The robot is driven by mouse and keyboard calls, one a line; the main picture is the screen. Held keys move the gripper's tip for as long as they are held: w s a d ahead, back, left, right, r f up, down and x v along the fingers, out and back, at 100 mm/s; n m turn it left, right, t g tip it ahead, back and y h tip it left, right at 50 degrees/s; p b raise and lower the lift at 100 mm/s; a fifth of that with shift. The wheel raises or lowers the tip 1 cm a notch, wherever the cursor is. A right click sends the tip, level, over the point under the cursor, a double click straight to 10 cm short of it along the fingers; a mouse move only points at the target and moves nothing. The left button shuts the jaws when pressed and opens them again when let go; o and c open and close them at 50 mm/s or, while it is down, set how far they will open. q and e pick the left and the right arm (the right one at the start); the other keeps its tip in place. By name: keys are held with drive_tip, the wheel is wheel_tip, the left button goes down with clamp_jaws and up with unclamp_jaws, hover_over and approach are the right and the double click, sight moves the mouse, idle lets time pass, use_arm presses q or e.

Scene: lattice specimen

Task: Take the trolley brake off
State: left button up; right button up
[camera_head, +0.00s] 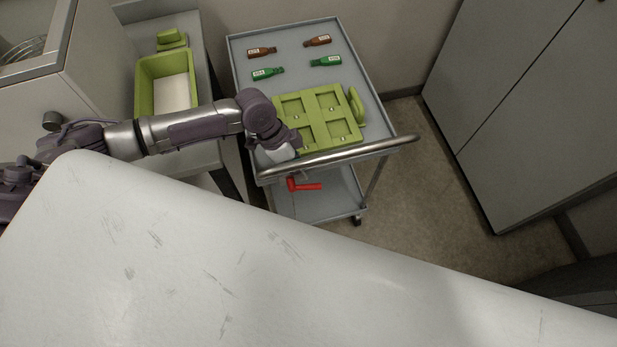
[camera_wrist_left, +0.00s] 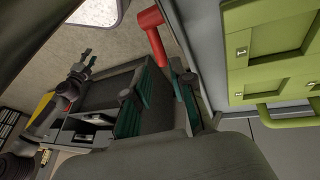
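The trolley (camera_head: 240,75) is a grey metal cart with a curved push bar (camera_head: 360,150) at its near end. A red lever (camera_head: 307,187) sits below the bar, pointing right in the head view. It also shows in the left wrist view (camera_wrist_left: 153,38) as a bent red handle. My left gripper (camera_head: 280,152) is at the near left corner of the trolley, just above the lever; its fingertips are hidden there. In the left wrist view its teal-padded fingers (camera_wrist_left: 157,92) are apart, with the lever just beyond them. My right gripper (camera_wrist_left: 82,62) shows small in that view.
A green compartment tray (camera_head: 318,118) and several brown and green bottles lie on the trolley's top. A green bin (camera_head: 145,95) stands on the left counter. Grey cabinets (camera_head: 530,100) stand at the right. A white surface (camera_head: 250,270) fills the foreground. Floor right of the trolley is clear.

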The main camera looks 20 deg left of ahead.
sight(312, 185)
use_arm(q)
drive_tip(key=x, duration=0.6)
drive_tip(key=shift+d+f, duration=0.15)
drive_tip(key=shift+f, duration=0.15)
clamp_jaws()
